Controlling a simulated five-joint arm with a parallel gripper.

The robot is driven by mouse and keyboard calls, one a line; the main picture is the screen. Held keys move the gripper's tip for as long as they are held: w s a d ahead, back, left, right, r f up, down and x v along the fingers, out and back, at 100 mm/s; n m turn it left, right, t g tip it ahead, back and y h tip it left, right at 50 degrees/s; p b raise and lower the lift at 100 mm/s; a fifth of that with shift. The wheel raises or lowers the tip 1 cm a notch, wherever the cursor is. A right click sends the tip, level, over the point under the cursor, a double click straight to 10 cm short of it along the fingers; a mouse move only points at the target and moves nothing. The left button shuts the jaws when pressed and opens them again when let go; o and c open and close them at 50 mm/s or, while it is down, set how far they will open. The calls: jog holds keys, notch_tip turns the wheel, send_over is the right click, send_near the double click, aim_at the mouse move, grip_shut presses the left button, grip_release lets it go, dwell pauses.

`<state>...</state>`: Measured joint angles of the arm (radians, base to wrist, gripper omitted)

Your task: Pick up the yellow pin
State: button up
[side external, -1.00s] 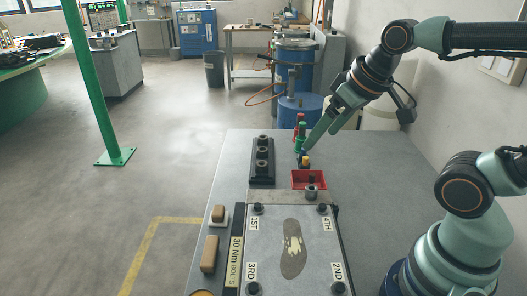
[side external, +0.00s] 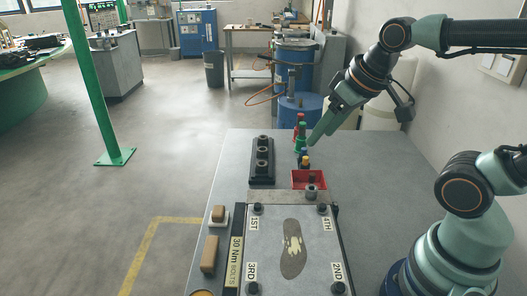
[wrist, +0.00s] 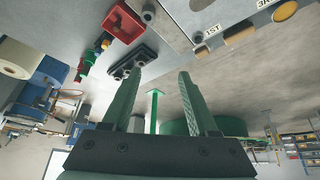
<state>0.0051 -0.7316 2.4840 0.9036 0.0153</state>
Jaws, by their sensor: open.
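The yellow pin (side external: 305,161) stands in a row of coloured pins just behind a red tray (side external: 295,182). It also shows small in the wrist view (wrist: 105,44), near the tray's edge. A blue pin (side external: 303,151), a green pin (side external: 300,138) and a red pin (side external: 300,121) stand behind it.
A black block with several sockets (side external: 250,170) stands left of the pins. The grey table right of the tray is clear.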

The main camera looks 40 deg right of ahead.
jog(key=w+d+m+g, duration=0.3)
jog(key=w+d+m, duration=0.4)
jog(key=w, duration=0.2)
jog(key=m+g, duration=0.3)
jog(key=m, duration=0.6)
send_over(306, 158)
notch_tip(306, 158, down, 10)
notch_tip(306, 158, down, 11)
jog(key=shift+w+d+f, duration=0.1)
jog(key=shift+f, duration=0.1)
grip_shut()
